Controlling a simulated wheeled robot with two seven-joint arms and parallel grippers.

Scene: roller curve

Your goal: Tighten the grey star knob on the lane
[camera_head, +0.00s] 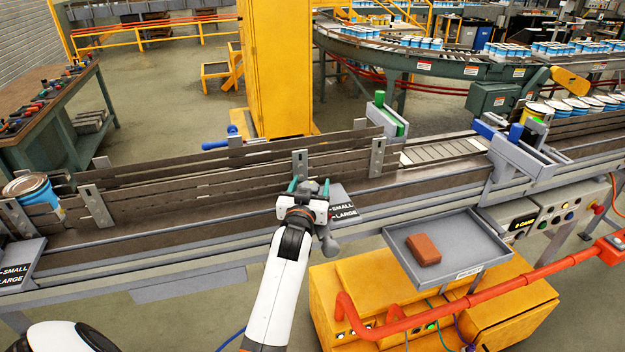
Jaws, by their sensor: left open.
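My left gripper (309,187) is in the middle, over the near side of the conveyor lane (200,225), its two teal fingertips pointing away from me. It is open. A small dark grey piece (308,188), which may be the star knob, shows between the fingertips, just below an upright metal bracket (300,163) on the guide rail. It is too small to tell its shape or whether the fingers touch it. A grey rounded part (328,243) shows just right of my wrist; I cannot tell what it belongs to. My right gripper is not in view.
A grey tray (460,255) with a red-brown block (424,249) stands to the right, above a red pipe rail (480,282). A blue-banded can (32,190) stands on the lane at far left.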

